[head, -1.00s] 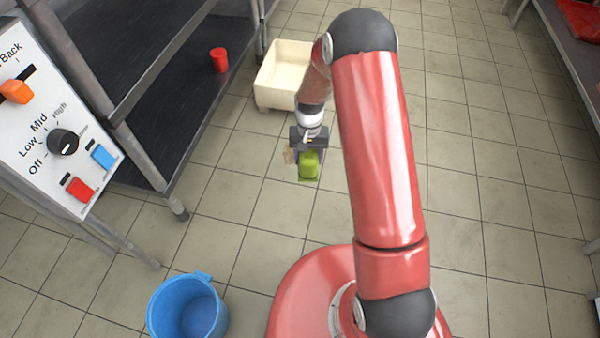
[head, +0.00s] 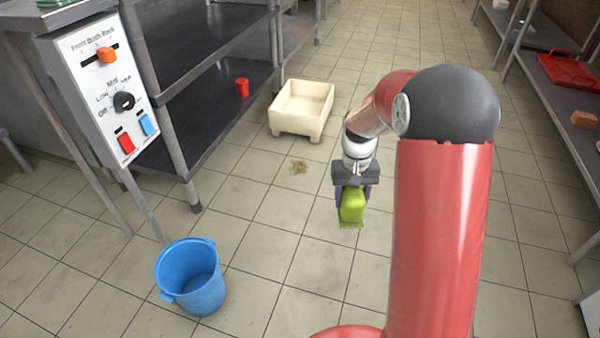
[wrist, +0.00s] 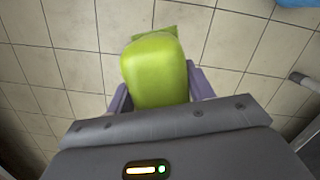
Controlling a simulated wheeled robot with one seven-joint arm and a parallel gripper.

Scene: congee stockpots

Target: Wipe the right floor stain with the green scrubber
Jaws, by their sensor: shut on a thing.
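My gripper (head: 354,192) is shut on the green scrubber (head: 352,207) and holds it out in front of me, pointing down. In the wrist view the scrubber (wrist: 155,72) sits between the two fingers, with its flat pad showing at the far end. I cannot tell whether the pad touches the floor. One brown floor stain (head: 299,167) shows on the tiles, to the left of and beyond the gripper, near the cream basin. The scrubber is apart from it. No second stain shows; my arm hides part of the floor on the right.
A blue bucket (head: 190,277) stands on the floor at the lower left. A cream basin (head: 301,110) stands beyond the stain. A steel shelf unit with a red cup (head: 242,88) is at left, beside a control panel (head: 112,95). A red tray (head: 570,72) lies on the right shelf.

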